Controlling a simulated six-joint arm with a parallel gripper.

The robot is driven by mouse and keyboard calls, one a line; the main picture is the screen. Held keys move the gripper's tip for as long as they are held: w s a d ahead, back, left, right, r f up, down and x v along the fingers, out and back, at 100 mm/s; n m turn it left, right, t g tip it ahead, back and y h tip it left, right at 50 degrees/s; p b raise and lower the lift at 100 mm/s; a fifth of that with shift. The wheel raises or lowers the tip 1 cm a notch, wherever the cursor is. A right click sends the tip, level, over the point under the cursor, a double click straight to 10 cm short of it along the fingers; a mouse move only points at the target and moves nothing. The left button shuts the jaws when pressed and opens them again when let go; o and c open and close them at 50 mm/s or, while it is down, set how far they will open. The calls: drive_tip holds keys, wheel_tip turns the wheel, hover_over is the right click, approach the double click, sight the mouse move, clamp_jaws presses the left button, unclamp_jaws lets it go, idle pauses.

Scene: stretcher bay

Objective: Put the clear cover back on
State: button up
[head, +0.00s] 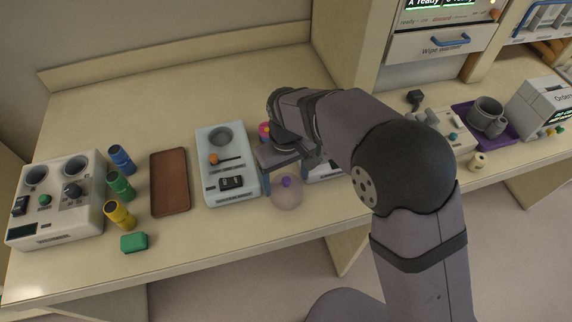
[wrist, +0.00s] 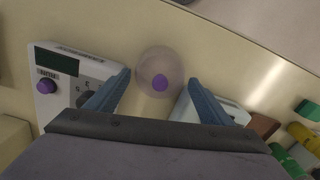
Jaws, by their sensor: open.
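The clear cover (head: 287,198) is a see-through dome with a purple knob on top. It rests on the counter near the front edge, right of a pale blue unit (head: 212,188) that has a round well, an orange-tipped lever and a dark switch. My gripper (head: 288,172) is open and empty, above and behind the cover. In the wrist view the cover (wrist: 160,62) shows between my two blue fingers (wrist: 160,78), its knob roughly centred. I cannot tell the height gap. A white unit (wrist: 62,85) with a purple knob and dark display is partly hidden by my gripper.
Left on the counter (head: 100,94) are a brown tray (head: 170,181), blue, green and yellow cylinders, a green block (head: 134,242) and a two-well white unit (head: 55,202). A purple tray (head: 468,128) with a grey mug stands right. A pink object (head: 264,129) shows behind my gripper.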

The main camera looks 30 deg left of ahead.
drive_tip(key=shift+r+b, duration=0.6)
drive_tip(key=shift+r, duration=3)
drive_tip(key=w+d+f+m, duration=0.1)
drive_tip(key=w+d+m, duration=0.15)
drive_tip(key=d, duration=0.95)
drive_tip(key=w+d+f+m, duration=0.1)
drive_tip(key=d+m, duration=0.3)
drive_tip(key=d, duration=0.7)
drive_tip(key=s+d+f+m, duration=0.2)
drive_tip(key=s+d, duration=0.2)
drive_tip(key=d, duration=0.3)
drive_tip(key=s+d+f+m, duration=0.2)
drive_tip(key=s+d, duration=0.3)
drive_tip(key=d, duration=0.2)
drive_tip(key=shift+m, duration=0.35)
drive_tip(key=shift+s, duration=0.1)
